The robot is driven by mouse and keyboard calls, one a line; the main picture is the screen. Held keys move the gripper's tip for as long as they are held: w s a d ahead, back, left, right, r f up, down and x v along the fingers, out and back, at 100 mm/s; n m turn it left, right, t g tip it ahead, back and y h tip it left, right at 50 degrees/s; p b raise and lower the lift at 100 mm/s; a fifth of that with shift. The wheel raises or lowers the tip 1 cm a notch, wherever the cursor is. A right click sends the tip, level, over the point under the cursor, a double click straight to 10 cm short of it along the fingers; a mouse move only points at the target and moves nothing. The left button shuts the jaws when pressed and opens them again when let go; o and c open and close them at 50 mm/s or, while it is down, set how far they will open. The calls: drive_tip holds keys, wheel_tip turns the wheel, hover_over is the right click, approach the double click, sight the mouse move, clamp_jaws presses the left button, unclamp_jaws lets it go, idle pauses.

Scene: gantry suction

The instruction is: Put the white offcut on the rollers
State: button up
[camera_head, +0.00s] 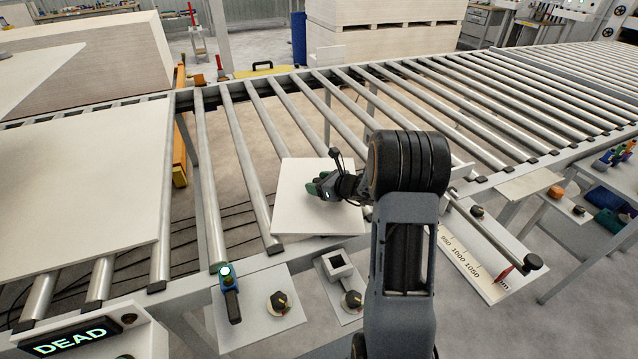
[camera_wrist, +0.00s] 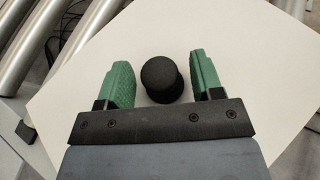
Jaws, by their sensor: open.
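The white offcut (camera_head: 293,205), a flat square panel, lies over the near ends of the rollers (camera_head: 245,160) by the near rail, turned at an angle to it. In the wrist view the offcut (camera_wrist: 235,60) fills most of the picture, with a black round knob (camera_wrist: 160,82) standing on it. My gripper (camera_head: 322,187) is over the offcut. Its green fingers (camera_wrist: 158,64) are open, one on each side of the knob, with a gap on both sides. I cannot tell whether the offcut rests fully on the rollers.
A large pale sheet (camera_head: 80,190) covers the rollers at left. Bare rollers (camera_head: 430,100) run to the right.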

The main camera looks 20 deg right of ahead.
drive_tip(key=v, duration=1)
drive_tip(key=shift+s+d+r, duration=0.2)
drive_tip(key=shift+s, duration=0.1)
drive_tip(key=shift+s+r, duration=0.15)
drive_tip(key=shift+s, duration=0.15)
drive_tip(key=s+a+r+n+g+y, duration=0.15)
drive_tip(key=s+a+n+g, duration=0.45)
drive_tip(key=a+n, duration=0.6)
drive_tip(key=s+a+r+n+g+h, duration=0.1)
drive_tip(key=s+n+h, duration=0.3)
drive_tip(key=n, duration=0.5)
drive_tip(key=s+a+r+n+g+h, duration=0.1)
drive_tip(key=s+r+n+h, duration=0.1)
drive_tip(key=s+n+h, duration=0.2)
drive_tip(key=s+n, duration=0.3)
drive_tip(key=n, duration=0.2)
drive_tip(key=shift+s+a+g, duration=0.3)
drive_tip(key=shift+s+g, duration=0.1)
drive_tip(key=shift+r, duration=0.2)
